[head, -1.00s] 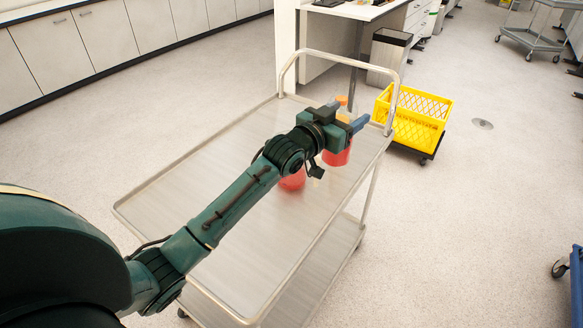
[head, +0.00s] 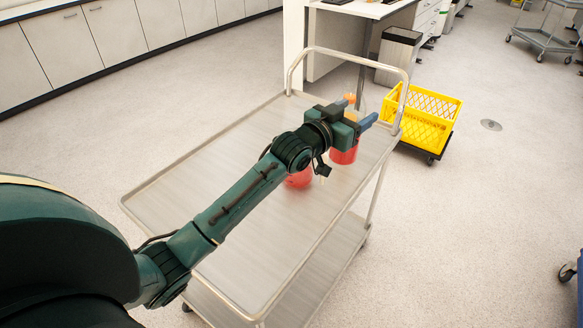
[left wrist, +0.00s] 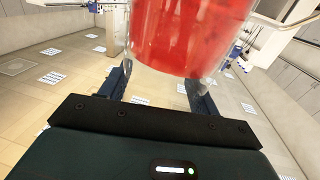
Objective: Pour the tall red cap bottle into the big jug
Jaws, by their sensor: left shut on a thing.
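My left gripper (head: 360,119) is over the far end of the cart. It is shut on a clear container of red liquid, which fills the top of the left wrist view (left wrist: 190,32) between the fingers. In the head view, red liquid (head: 344,156) shows just below the gripper and an orange top (head: 350,98) just above it; the gripper hides the part between. A second red container (head: 298,179) stands on the cart, mostly hidden under my left wrist. I cannot tell which one is the jug. My right gripper is not in view.
The metal cart (head: 200,170) has a raised rim, a handle (head: 350,50) at its far end and a lower shelf. Its near and left top is clear. A yellow crate (head: 425,118) stands on the floor to the right, and a bin (head: 398,55) behind.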

